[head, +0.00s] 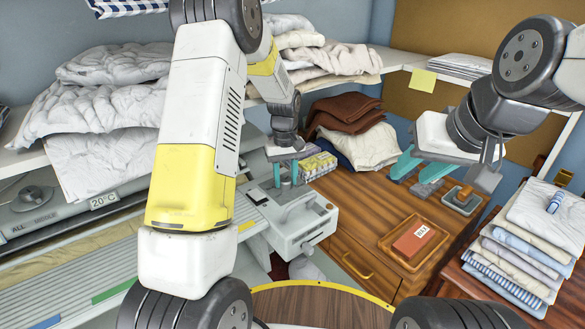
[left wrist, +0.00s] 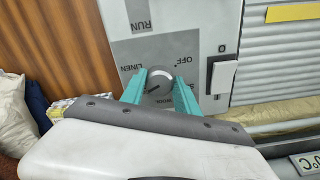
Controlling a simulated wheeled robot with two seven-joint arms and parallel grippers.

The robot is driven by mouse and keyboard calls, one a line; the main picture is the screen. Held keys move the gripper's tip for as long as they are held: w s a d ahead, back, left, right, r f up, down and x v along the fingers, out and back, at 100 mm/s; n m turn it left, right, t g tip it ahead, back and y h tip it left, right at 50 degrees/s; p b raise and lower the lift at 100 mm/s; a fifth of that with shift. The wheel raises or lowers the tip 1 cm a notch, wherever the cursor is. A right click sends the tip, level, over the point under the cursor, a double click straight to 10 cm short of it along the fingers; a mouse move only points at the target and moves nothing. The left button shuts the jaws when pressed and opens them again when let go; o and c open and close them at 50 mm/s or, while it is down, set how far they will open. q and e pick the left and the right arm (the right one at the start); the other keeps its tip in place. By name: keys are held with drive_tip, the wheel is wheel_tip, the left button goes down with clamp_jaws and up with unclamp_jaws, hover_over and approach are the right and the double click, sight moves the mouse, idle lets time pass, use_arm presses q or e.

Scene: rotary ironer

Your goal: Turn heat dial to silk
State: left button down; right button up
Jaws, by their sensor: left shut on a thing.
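The round grey heat dial (left wrist: 157,88) shows in the left wrist view on a grey panel. Its printed words include OFF and LINEN; the words by the fingers are partly covered. A light mark shows on its face, but I cannot tell which setting it marks. My left gripper (left wrist: 160,77) has its teal fingers on both sides of the dial, shut on it. In the head view the left gripper (head: 285,172) is at the ironer's end box (head: 300,222), and the dial is hidden. My right gripper (head: 421,172) is open and empty above the wooden cabinet.
A white rocker switch (left wrist: 222,76) sits beside the dial panel. A wooden tray (head: 432,262) with a red-brown box is on the cabinet (head: 372,215). Folded cloths (head: 515,250) are stacked at right. A shelf with bedding (head: 110,130) runs behind the ironer.

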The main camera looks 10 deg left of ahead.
sight(284, 180)
use_arm(q)
drive_tip(key=m, duration=0.5)
drive_tip(key=shift+a, duration=0.1)
drive_tip(key=m, duration=0.5)
drive_tip(key=shift+r+m, duration=0.1)
drive_tip(key=shift+m, duration=0.3)
drive_tip(key=c, duration=0.9)
unclamp_jaws()
wheel_tip(284, 180, up, 8)
drive_tip(key=shift+f, duration=0.15)
